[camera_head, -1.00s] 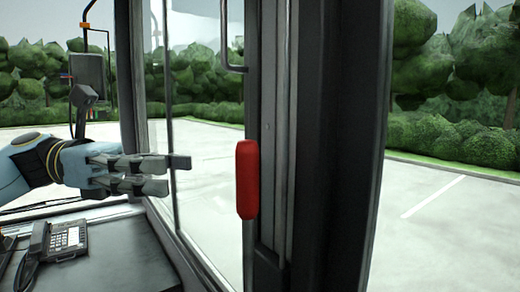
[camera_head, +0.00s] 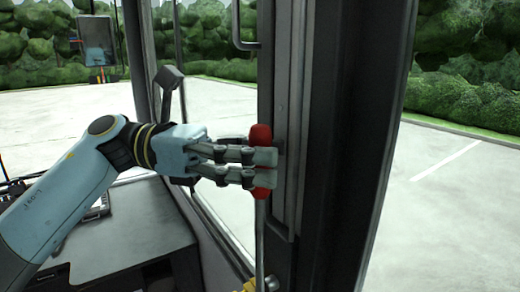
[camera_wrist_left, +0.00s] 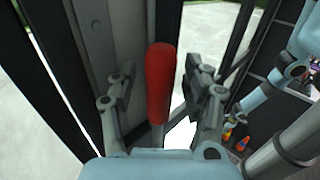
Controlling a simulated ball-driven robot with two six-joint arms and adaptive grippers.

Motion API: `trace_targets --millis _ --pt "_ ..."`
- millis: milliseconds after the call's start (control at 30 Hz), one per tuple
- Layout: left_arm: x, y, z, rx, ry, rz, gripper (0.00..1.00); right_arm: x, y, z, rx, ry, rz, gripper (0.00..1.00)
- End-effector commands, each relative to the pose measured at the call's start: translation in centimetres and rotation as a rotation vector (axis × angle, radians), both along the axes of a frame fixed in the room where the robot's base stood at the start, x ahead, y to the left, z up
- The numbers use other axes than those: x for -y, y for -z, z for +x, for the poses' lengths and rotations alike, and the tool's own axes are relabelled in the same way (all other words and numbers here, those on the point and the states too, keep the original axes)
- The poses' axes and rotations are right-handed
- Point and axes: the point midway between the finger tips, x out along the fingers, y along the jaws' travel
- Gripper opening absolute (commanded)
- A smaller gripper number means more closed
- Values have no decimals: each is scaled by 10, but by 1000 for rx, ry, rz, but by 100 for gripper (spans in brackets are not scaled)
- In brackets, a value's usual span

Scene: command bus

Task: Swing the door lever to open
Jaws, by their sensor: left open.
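The door lever is a thin upright metal rod with a red grip (camera_head: 261,134) beside the dark door post. In the head view my left gripper (camera_head: 262,168) is at the red grip, its fingers crossing in front and hiding the grip's middle. In the left wrist view the red grip (camera_wrist_left: 160,82) stands upright between the two spread fingers of my left gripper (camera_wrist_left: 160,95). A gap shows on the right side, and the fingers are open around the grip. The rod (camera_head: 260,235) runs down below it. My right gripper is not in view.
The dark door post (camera_head: 335,150) stands just right of the lever. A metal handrail (camera_head: 238,25) hangs above it. A dark console (camera_head: 125,235) lies below my left arm. A small yellow part (camera_head: 247,286) sits near the rod's foot.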

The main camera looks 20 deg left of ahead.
Motion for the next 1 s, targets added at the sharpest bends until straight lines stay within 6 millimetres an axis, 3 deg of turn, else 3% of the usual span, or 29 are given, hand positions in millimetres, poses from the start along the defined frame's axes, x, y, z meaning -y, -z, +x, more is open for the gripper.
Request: trace_targets --millis 100,467,1000 --pt "0 0 0 0 0 0 48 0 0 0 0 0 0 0" --pt "0 0 0 0 0 0 1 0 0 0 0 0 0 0" --pt "-3 2 2 -7 -1 -9 0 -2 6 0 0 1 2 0"
